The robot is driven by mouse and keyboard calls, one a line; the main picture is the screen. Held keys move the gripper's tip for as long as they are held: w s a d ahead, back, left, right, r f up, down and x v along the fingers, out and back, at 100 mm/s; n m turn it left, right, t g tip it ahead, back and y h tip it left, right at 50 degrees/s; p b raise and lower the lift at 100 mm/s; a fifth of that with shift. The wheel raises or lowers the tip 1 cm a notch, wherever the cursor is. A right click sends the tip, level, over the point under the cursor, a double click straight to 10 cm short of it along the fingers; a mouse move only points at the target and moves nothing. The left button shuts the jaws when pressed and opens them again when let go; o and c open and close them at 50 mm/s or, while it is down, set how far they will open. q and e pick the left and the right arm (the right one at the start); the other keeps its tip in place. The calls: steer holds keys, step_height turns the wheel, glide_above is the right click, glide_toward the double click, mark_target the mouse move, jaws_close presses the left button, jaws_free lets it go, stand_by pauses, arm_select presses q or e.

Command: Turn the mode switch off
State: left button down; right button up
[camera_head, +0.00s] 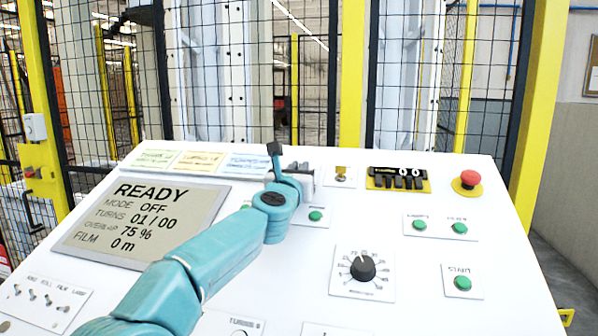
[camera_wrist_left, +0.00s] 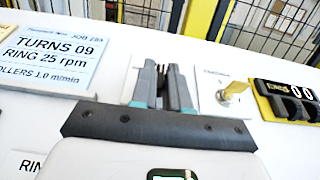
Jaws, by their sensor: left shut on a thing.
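My left gripper (camera_head: 298,166) is at the back of the white sloped panel, to the left of a small yellow key switch (camera_head: 341,172). In the left wrist view its two grey fingers (camera_wrist_left: 161,88) are close together, shut on a small dark part between them, which looks like the mode switch. The fingers hide most of it, and its label and position cannot be read. The panel display (camera_head: 140,221) reads READY, MODE OFF, TURNS 01 / 00, OVERLAP 75 %, FILM 0 m. My right gripper is not in view.
The yellow-framed counter (camera_head: 398,179) and red emergency button (camera_head: 468,179) are to the right. A black dial (camera_head: 363,268) and several green buttons, one of them (camera_head: 315,216) near my wrist, are on the panel. Label cards (camera_head: 200,160) line the back left edge. A mesh fence stands behind.

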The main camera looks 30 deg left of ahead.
arm_select(q)
steer(key=c, duration=1.3)
jaws_free()
steer(key=shift+w+d+f, duration=0.1)
steer(key=shift+w+f, duration=0.05)
steer(key=shift+f, duration=0.3)
steer(key=shift+o, duration=0.5)
steer(key=shift+r, duration=0.15)
steer(key=shift+s+b, duration=0.35)
steer(key=shift+s, duration=0.05)
steer(key=b+v, duration=0.3)
steer(key=v, duration=0.3)
steer(key=shift+w, duration=0.1)
steer(key=b+v, duration=0.2)
steer(key=v, duration=0.7)
steer(key=shift+r, duration=0.15)
steer(key=shift+s+d, duration=0.1)
steer(key=shift+s, duration=0.35)
